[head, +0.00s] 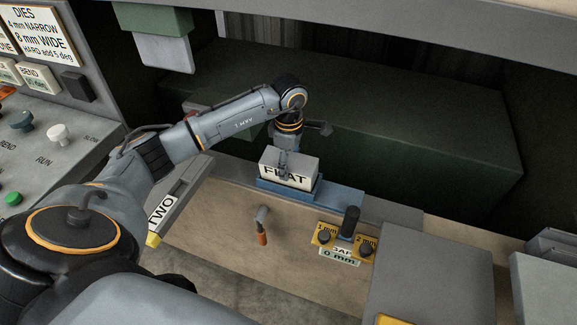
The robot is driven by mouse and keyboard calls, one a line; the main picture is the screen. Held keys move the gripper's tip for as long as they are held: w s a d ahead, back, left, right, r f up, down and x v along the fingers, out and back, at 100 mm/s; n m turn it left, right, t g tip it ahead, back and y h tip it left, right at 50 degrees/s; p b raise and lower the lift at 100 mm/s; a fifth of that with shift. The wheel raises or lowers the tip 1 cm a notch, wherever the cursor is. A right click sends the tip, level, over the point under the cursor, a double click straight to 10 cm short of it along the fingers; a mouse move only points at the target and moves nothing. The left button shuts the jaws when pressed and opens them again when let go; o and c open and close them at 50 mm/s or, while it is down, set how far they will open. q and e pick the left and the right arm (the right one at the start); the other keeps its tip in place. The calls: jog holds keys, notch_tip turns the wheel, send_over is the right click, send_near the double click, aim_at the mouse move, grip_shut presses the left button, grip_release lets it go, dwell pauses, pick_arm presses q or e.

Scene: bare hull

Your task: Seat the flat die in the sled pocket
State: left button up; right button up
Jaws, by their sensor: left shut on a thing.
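The flat die (287,172) is a pale block labelled FLAT. It sits at the blue sled (338,198) in the middle of the head view. My left gripper (284,160) reaches down from above and is shut on the die. The blue base shows around the die's lower edge. I cannot tell whether the die rests fully down in the pocket, as the pocket is hidden behind and under the die. My right gripper is not in view.
A small lever with an orange grip (262,228) stands in front of the sled. Yellow 1 mm and 2 mm blocks with dark knobs (345,240) are to the right. A grey box (430,285) stands at lower right. A dark green housing (400,120) lies behind.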

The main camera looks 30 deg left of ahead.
pick_arm(q)
jog(key=o, duration=1.5)
jog(key=shift+s+f, duration=0.25)
jog(key=shift+f, duration=0.4)
jog(key=shift+o, duration=1.2)
jog(key=shift+w, duration=0.2)
jog(key=shift+w+a, duration=0.15)
jog(key=shift+w, duration=0.05)
jog(key=shift+r, duration=0.1)
jog(key=shift+r, duration=0.15)
